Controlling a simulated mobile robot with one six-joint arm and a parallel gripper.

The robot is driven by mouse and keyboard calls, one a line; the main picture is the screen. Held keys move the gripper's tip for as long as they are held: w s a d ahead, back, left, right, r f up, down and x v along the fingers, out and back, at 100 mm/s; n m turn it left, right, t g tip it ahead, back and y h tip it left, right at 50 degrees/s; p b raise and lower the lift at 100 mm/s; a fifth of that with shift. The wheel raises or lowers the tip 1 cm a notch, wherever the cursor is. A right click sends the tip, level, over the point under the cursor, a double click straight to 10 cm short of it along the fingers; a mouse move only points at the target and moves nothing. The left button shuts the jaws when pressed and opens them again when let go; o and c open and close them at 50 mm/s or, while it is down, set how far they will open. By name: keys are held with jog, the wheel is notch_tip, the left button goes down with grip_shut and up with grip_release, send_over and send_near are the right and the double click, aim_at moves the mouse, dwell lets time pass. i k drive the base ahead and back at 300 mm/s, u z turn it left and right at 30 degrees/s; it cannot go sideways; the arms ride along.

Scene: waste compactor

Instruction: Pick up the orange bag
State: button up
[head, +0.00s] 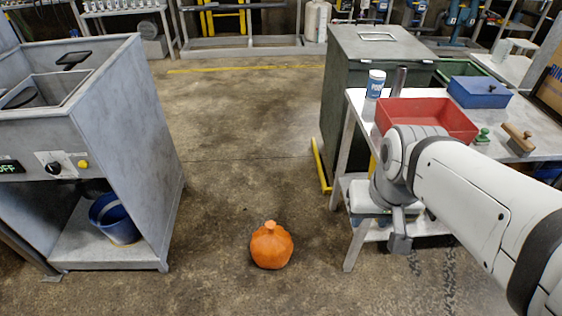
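The orange bag (271,247) is round with a tied neck on top. It sits upright on the concrete floor in the open space between the grey machine and the table, at the bottom middle of the head view. My gripper (399,243) is to the right of the bag and higher, in front of the table's lower shelf, pointing down. It is clearly apart from the bag. Its fingers are small and seen from the side, so I cannot make out a gap between them.
A grey machine (150,130) with a blue bucket (115,219) on its lower shelf stands left. A metal table (357,104) at right bears a red bin (425,112) and a blue box (480,92). A green container (375,60) stands behind it. The floor around the bag is clear.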

aim_at(272, 247)
jog(key=u, duration=0.15)
jog(key=i, duration=1.25)
jog(key=u, duration=0.6)
jog(key=k, duration=0.9)
jog(key=u, duration=0.15)
jog(key=i, duration=0.9)
jog(key=z, duration=0.1)
